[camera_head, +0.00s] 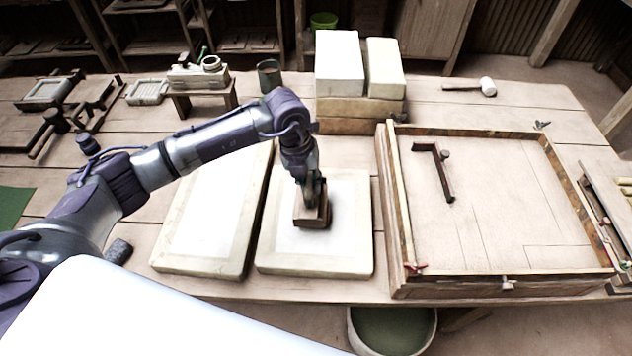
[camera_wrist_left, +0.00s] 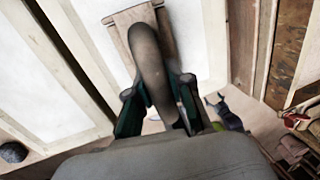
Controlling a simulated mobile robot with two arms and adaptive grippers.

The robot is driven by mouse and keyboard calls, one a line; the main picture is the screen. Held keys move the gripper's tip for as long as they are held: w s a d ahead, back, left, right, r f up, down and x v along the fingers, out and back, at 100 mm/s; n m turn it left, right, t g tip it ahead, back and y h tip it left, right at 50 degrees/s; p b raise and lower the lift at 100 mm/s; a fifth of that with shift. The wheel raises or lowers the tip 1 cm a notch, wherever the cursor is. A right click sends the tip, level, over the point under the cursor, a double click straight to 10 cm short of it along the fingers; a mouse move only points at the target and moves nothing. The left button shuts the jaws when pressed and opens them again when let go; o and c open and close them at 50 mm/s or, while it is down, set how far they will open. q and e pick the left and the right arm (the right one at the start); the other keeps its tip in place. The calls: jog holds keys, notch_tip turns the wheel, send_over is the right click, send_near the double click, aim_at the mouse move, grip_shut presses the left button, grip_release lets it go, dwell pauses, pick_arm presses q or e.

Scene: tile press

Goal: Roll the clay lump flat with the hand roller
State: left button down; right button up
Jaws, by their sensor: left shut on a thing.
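My left gripper (camera_head: 312,190) points down over the right-hand pale slab and is shut on the hand roller's dark curved handle. The brown hand roller (camera_head: 311,217) is low over the middle of that slab; I cannot tell whether it touches it. In the left wrist view, the dark handle of the hand roller (camera_wrist_left: 150,60) runs between the fingers of the left gripper (camera_wrist_left: 160,108). I cannot make out a clay lump; the roller and gripper hide part of the slab. My right gripper is not in view.
The right-hand slab (camera_head: 345,245) lies beside a left-hand slab (camera_head: 190,230). A wooden-framed tray (camera_head: 500,235) with a dark bracket (camera_head: 437,172) stands to the right. Pale blocks (camera_head: 340,65) are stacked behind. A mallet (camera_head: 485,87) lies at the back right.

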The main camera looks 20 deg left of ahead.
pick_arm(q)
jog(key=shift+w+d+f, duration=0.1)
jog(key=shift+w+d, duration=0.05)
jog(key=shift+d, duration=0.65)
jog(key=shift+w+d, duration=0.15)
jog(key=shift+d, duration=0.65)
jog(key=shift+s+a, duration=0.2)
jog(key=shift+a, duration=0.6)
jog(key=shift+s+a, duration=0.15)
jog(key=shift+a, duration=0.6)
jog(key=shift+w+d+b, duration=0.2)
jog(key=shift+d+b, duration=0.2)
jog(key=shift+d, duration=0.4)
notch_tip(320, 180, up, 7)
jog(key=p, duration=0.4)
jog(key=shift+p, duration=0.3)
jog(key=shift+w, duration=0.1)
jog(key=shift+f+b, duration=2.05)
jog(key=shift+f, duration=0.3)
